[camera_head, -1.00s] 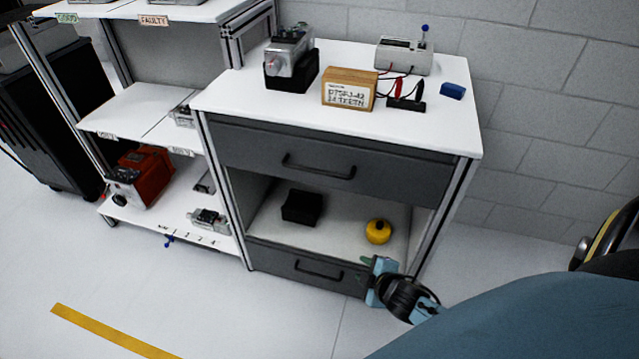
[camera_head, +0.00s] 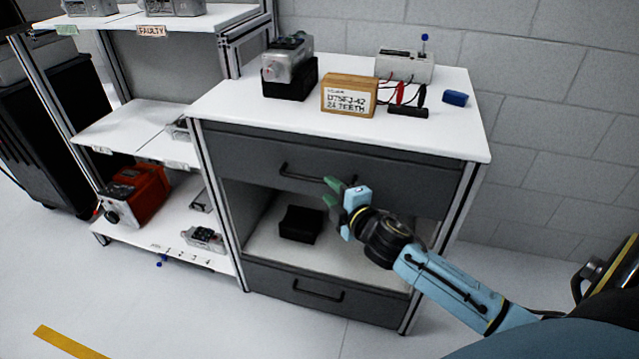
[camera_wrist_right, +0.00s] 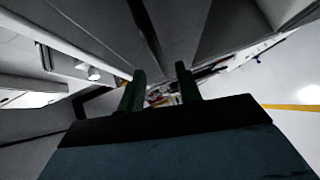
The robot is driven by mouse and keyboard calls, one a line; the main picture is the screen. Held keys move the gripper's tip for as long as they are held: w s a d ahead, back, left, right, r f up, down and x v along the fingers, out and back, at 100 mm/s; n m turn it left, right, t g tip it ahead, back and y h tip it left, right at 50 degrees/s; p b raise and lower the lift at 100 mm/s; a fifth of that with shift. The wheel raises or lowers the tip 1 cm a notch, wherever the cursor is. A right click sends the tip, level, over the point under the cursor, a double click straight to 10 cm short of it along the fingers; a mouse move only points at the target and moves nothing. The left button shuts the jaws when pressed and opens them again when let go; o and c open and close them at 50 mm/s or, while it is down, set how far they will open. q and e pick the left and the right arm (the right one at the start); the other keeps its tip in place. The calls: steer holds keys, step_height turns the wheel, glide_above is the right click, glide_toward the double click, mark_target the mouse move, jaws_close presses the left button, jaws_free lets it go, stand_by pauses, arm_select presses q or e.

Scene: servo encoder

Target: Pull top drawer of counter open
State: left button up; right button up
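The counter (camera_head: 225,105) has a dark grey top drawer (camera_head: 400,178), which looks shut. Its black bar handle (camera_head: 300,177) is on the drawer front; its right end is partly hidden by my right gripper. My right gripper (camera_head: 328,191) is in front of the drawer at the right end of the handle. Its two green fingers are apart and point left. In the right wrist view the fingers (camera_wrist_right: 162,88) also stand apart, with nothing clearly held between them. I cannot tell whether they touch the handle. My left gripper is not in view.
Below is an open shelf with a black box (camera_head: 300,223), then a lower drawer (camera_head: 365,305). On top stand a motor unit (camera_head: 288,60), a cardboard box (camera_head: 348,95), a grey device (camera_head: 405,66) and a blue block (camera_head: 455,98). The floor in front is clear.

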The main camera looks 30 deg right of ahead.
mark_target(322, 183)
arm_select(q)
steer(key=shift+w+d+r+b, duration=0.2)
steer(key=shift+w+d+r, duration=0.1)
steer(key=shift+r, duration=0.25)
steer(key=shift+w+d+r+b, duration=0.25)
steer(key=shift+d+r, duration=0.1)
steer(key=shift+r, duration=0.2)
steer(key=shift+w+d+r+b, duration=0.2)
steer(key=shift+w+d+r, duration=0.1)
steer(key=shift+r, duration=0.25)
arm_select(e)
steer(key=shift+w+d+f, duration=0.1)
steer(key=shift+w+f, duration=0.05)
steer(key=shift+w, duration=0.9)
steer(key=shift+w+d+f, duration=0.1)
steer(key=shift+w+f, duration=0.05)
steer(key=shift+w, duration=0.85)
steer(key=shift+w+f, duration=0.15)
steer(key=shift+w, duration=0.9)
steer(key=shift+c, duration=0.4)
jaws_close()
